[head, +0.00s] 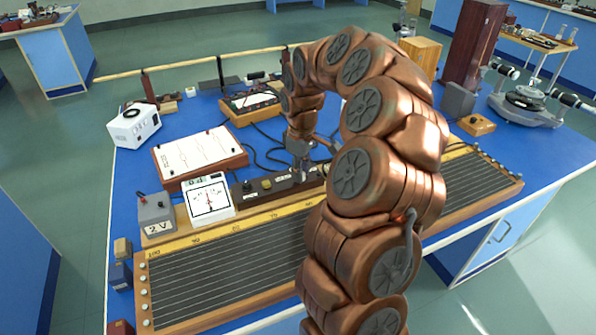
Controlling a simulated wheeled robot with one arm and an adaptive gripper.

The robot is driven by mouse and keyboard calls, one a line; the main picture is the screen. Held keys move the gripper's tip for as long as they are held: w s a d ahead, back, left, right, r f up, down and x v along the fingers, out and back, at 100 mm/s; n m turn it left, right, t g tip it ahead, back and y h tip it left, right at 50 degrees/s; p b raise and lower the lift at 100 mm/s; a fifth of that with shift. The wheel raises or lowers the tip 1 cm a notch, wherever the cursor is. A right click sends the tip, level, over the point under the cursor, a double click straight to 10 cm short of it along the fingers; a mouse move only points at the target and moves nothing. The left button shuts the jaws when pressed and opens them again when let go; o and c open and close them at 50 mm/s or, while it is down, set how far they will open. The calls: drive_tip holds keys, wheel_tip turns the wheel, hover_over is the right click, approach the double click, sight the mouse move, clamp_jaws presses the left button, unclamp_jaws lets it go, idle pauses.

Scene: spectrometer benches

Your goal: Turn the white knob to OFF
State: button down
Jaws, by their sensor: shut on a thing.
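My gripper (299,174) points down at the right part of a long dark control strip (256,194). It is shut on a small knob there, which I take as the white knob; the fingers hide it, and its colour and any OFF marking cannot be read. A black knob (247,186) and a yellowish one (266,183) stand on the strip to the left of my gripper. My copper-coloured arm hides the strip's right end.
A white-faced meter (209,198) and a grey 2 V box (156,214) stand left of the strip. A long wire board (225,270) lies in front. A white-topped board (198,154) and loose black cables lie behind. A wooden pole (200,62) spans the bench's back.

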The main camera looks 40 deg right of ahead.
drive_tip(key=shift+w, duration=0.1)
drive_tip(key=c, duration=0.9)
unclamp_jaws()
wheel_tip(320, 180, up, 12)
